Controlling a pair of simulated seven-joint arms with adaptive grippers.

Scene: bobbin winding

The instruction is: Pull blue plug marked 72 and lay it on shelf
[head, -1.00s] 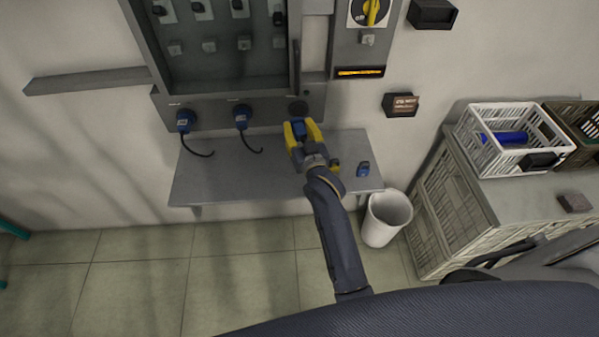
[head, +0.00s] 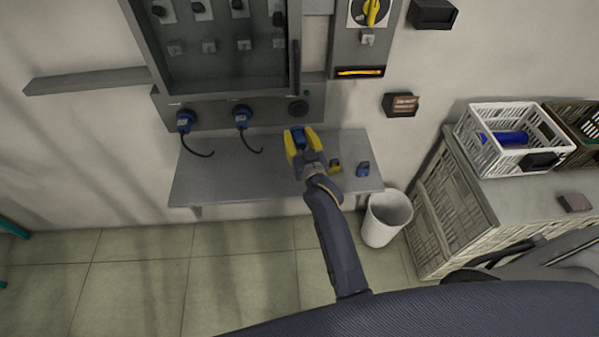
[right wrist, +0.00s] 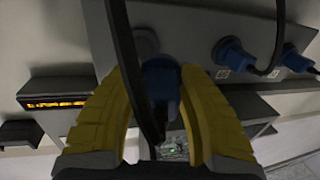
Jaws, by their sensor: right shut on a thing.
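My right gripper (head: 301,143) has yellow fingers shut on a blue plug (head: 298,139). It holds the plug in front of and below the round dark socket (head: 298,108) on the grey panel, apart from it. In the right wrist view the plug (right wrist: 161,82) sits between the two fingers, with a black cable (right wrist: 128,65) passing in front. The number on the plug cannot be read. The grey shelf (head: 230,182) lies under the gripper, below the panel. My left gripper is not in view.
Two more blue plugs, left (head: 185,122) and middle (head: 241,118), sit in the panel with cables hanging. A blue piece (head: 363,169) and a yellow piece (head: 335,167) are at the shelf's right end. A white bin (head: 387,218) stands beside it. The shelf's left part is clear.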

